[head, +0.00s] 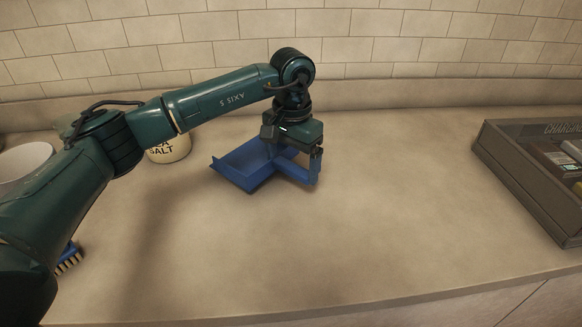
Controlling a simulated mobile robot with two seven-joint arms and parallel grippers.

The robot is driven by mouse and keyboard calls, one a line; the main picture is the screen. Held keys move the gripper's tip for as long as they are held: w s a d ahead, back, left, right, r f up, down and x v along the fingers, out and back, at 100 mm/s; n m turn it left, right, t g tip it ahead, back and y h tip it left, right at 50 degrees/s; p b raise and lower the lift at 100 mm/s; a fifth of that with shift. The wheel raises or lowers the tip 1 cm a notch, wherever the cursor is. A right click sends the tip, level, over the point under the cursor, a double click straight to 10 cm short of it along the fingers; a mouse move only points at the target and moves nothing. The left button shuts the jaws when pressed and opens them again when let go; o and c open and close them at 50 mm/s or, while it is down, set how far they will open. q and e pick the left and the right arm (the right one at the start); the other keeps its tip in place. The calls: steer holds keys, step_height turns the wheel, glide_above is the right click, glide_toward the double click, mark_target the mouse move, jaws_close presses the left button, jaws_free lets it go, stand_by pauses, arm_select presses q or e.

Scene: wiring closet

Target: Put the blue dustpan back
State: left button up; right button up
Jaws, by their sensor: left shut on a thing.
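The blue dustpan (244,170) is near the middle of the counter, its open pan to the left and its handle end to the right. My left gripper (309,168) reaches down over its right part and is shut on it. The gripper and wrist hide part of the dustpan. I cannot tell whether the dustpan touches the counter or is held just above it. My right gripper is not in view.
A salt jar (170,149) stands behind my left arm. A blue brush (69,259) lies at the lower left, partly hidden by my arm. A wooden charging tray (522,180) with devices is at the right. The counter (400,215) between is clear; a tiled wall (400,50) stands behind.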

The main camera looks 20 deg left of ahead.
arm_select(q)
steer(key=shift+f, duration=1.1)
steer(key=shift+f, duration=0.25)
steer(key=o, duration=1)
steer(key=shift+o, duration=0.2)
steer(key=shift+r, duration=0.1)
steer(key=shift+r, duration=0.1)
step_height(320, 180, up, 12)
steer(key=b, duration=0.1)
